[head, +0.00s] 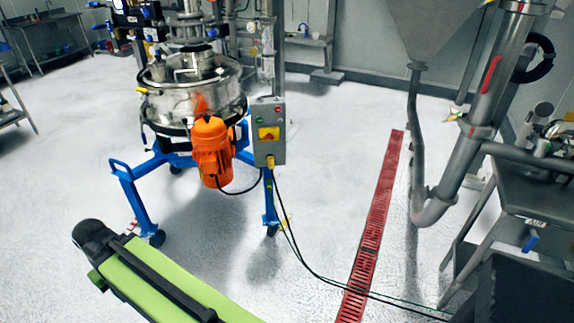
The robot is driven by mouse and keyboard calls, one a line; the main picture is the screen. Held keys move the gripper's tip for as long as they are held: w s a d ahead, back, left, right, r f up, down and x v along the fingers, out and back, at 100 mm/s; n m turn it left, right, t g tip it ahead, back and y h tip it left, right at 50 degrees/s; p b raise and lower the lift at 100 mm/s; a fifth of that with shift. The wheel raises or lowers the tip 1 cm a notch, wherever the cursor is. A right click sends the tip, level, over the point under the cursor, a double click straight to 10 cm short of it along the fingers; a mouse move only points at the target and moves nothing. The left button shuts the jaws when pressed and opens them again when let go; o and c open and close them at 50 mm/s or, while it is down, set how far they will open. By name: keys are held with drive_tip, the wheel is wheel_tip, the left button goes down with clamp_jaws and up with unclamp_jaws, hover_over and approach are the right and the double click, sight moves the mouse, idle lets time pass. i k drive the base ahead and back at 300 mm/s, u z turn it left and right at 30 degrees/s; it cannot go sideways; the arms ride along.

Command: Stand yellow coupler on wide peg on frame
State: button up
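The blue frame (133,195) stands on the floor at the left and bears a round steel sifter (190,100). An orange motor (211,152) hangs at its front. A small yellow piece (270,161) sits at the bottom of the grey control box (269,122), where a cable leaves; I cannot tell if it is the yellow coupler. Another small yellow piece (142,90) shows at the sifter's left rim, also not clear enough to name. I cannot make out a wide peg on the frame. My gripper is not in view.
Dark cables (290,240) run from the control box across the floor to the lower right. A red floor grate (374,225) lies right of the frame. Grey pipes (480,110) and a steel table (530,190) stand at the right.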

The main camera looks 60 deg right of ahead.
sight(270, 160)
drive_tip(key=z, duration=0.45)
drive_tip(key=i, duration=1)
drive_tip(key=u, duration=0.1)
